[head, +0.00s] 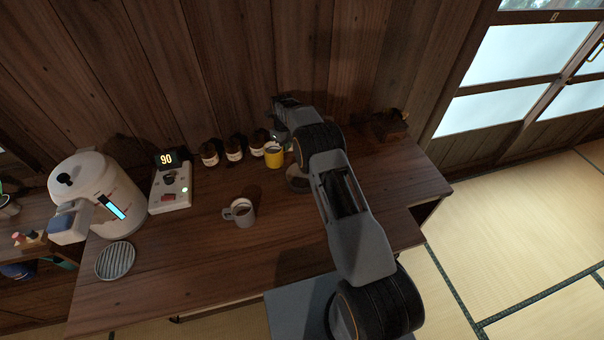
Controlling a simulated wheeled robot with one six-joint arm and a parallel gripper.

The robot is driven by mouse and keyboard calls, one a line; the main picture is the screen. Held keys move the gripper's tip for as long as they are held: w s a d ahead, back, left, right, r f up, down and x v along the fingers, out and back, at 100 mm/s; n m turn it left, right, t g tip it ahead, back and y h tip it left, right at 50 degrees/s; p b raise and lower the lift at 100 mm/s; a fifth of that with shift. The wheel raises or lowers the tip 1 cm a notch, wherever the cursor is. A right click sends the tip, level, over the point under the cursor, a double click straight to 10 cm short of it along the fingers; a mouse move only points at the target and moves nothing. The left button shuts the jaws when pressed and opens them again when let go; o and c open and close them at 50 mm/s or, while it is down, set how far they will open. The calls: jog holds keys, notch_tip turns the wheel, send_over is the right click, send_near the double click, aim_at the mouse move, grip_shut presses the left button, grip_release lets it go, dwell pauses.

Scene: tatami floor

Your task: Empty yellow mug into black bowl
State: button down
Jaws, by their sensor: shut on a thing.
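The yellow mug (274,159) is near the back of the wooden table, roughly upright, with a pale rim or inside showing at its top. My gripper (279,138) reaches down to it from behind and above and is shut on it. The fingers are small and partly hidden, so the exact grip point does not show clearly. I cannot tell whether the mug touches the table. A dark round bowl (296,182), which looks like the black bowl, sits just to the right and in front of the mug. My arm covers its right side.
Several dark jars (234,150) with pale labels stand left of the mug along the wall. A grey mug (240,212) stands mid-table. A scale (171,190) reading 90, a white kettle (100,200) and a round ridged coaster (115,260) are at left. The front middle is clear.

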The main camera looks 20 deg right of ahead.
jog(key=shift+d+f, duration=0.1)
jog(key=shift+f, duration=1.05)
jog(key=shift+r, duration=0.15)
jog(key=p, duration=0.1)
jog(key=r+p, duration=0.1)
jog(key=p, duration=0.1)
jog(key=shift+s+d+t+y+p, duration=0.15)
jog(key=shift+s+t+y+p, duration=0.15)
jog(key=shift+t, duration=0.1)
jog(key=shift+s+d+t+p, duration=0.2)
jog(key=shift+t+p, duration=0.1)
jog(key=shift+p, duration=0.7)
jog(key=shift+s+d+t+y+p, duration=0.3)
jog(key=shift+s+t+y+p, duration=0.2)
jog(key=shift+t+y, duration=0.3)
jog(key=r+t+y, duration=0.1)
jog(key=s+d+r+t, duration=0.1)
jog(key=r, duration=0.1)
jog(key=s+r+t+y, duration=0.1)
jog(key=shift+s+d+r+t+y, duration=0.15)
jog(key=shift+d+r+t+y, duration=0.15)
jog(key=shift+d+t, duration=0.1)
jog(key=shift+s+r+t+b, duration=0.15)
jog(key=shift+t+b, duration=0.25)
jog(key=shift+b, duration=0.3)
